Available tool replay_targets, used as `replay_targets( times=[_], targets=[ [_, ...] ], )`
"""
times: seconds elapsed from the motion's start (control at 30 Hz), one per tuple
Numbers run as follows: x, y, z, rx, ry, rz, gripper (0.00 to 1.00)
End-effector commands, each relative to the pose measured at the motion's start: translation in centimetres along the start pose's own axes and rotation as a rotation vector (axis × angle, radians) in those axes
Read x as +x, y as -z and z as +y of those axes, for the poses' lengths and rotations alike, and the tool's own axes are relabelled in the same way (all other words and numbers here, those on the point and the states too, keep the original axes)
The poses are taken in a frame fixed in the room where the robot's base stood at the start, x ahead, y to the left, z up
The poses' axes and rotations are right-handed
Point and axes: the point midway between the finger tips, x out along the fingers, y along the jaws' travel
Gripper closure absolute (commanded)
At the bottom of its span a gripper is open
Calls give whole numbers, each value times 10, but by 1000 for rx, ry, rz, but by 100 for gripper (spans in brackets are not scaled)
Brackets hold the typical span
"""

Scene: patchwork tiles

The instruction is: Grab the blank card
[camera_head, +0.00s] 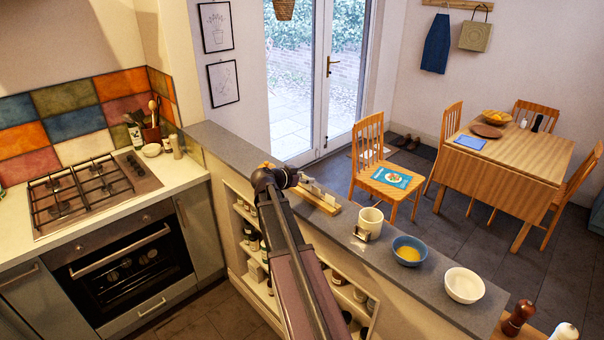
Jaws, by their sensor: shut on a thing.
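A wooden holder (328,208) lies on the grey counter ledge with small white cards standing along it. My gripper (302,180) is at the holder's far left end, small and partly hidden by my own wrist. It is shut on a white card (312,186) there. The card is too small to show whether it is blank, and I cannot tell whether it is clear of the holder.
To the right on the ledge (430,263) stand a cream mug (370,216), a blue bowl with yellow contents (409,250) and a white bowl (464,285). Below the ledge are shelves of jars (248,228). A gas hob (88,190) is at left.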

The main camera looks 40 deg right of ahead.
Motion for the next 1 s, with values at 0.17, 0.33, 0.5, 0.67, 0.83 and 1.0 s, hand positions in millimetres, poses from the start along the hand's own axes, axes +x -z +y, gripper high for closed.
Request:
replay_targets(
  times=[0.17,0.33,0.5,0.67,0.83,1.0],
  targets=[
    [-24,-4,44,0,0,0,55],
    [-38,-7,71,0,0,0,55],
    [-46,-9,87,0,0,0,55],
    [-53,-11,99,0,0,0,55],
    [-57,-12,107,0,0,0,55],
    [-59,-12,110,0,0,0,55]
  ],
)
